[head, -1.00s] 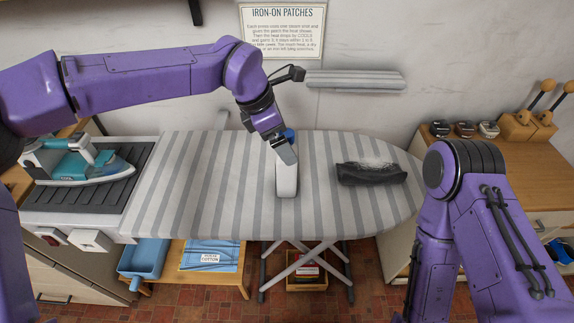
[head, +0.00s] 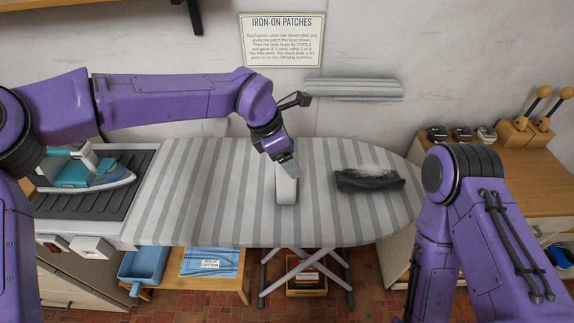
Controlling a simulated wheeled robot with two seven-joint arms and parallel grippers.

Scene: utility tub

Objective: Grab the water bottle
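The water bottle (head: 286,190) is a pale white shape on the middle of the striped ironing board (head: 200,190). Its upper part is hidden behind my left gripper. My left gripper (head: 287,168) comes down from above and overlaps the bottle's top. The fingers are seen from one side, so I cannot tell whether they are open or shut, or whether they touch the bottle. My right arm is at the right, and its gripper is out of view.
A dark crumpled cloth (head: 369,180) lies on the board right of the bottle. A teal iron (head: 85,175) rests on a dark ribbed stand at left. A smaller striped board (head: 355,88) is by the wall behind. The board's left part is clear.

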